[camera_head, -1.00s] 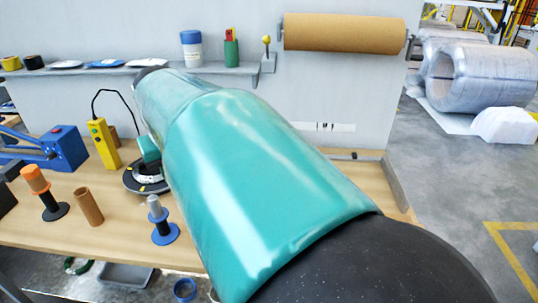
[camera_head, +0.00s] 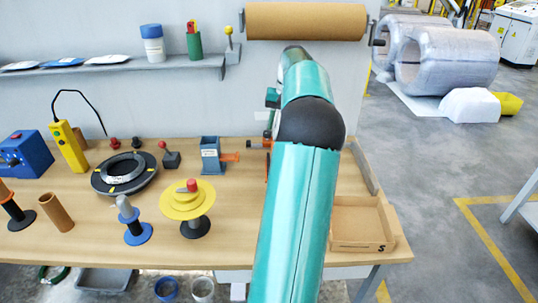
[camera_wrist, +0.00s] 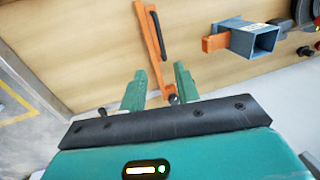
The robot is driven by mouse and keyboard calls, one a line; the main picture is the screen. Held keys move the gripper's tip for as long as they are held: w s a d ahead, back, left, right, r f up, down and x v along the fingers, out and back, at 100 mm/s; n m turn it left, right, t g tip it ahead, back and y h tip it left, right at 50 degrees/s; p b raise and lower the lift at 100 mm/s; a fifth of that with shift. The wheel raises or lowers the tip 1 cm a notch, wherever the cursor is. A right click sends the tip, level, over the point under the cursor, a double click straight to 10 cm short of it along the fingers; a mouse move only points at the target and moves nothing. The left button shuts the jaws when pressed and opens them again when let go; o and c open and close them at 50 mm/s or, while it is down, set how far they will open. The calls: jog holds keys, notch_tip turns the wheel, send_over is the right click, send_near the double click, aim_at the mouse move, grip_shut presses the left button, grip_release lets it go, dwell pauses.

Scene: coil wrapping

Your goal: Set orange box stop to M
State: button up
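In the wrist view an orange bar (camera_wrist: 152,42) lies on the wooden table, with a thin black rod (camera_wrist: 160,35) beside it. In the head view a bit of orange (camera_head: 256,145) shows just left of my arm; the rest is hidden behind the arm. My gripper (camera_wrist: 160,82) is open, its two green fingers apart, pointing at the near end of the orange bar. A small dark knob shows by the right finger. I cannot tell whether anything touches. A shallow cardboard box (camera_head: 341,244) marked S sits at the table's right end. I see no M mark.
A blue-grey holder with an orange tongue (camera_head: 210,160) stands left of my arm; it also shows in the wrist view (camera_wrist: 250,38). A yellow disc spool (camera_head: 180,205) and a dark ring (camera_head: 103,180) stand further left. A brown paper roll (camera_head: 305,21) hangs behind.

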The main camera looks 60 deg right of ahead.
jog(key=f, duration=0.4)
jog(key=w+f, duration=0.1)
jog(key=f, duration=0.3)
jog(key=w+a+f, duration=0.1)
jog(key=f, duration=0.3)
jog(key=shift+w+a+f, duration=0.1)
jog(key=shift+w+f, duration=0.1)
jog(key=shift+f, duration=0.15)
jog(key=shift+c, duration=0.2)
grip_shut()
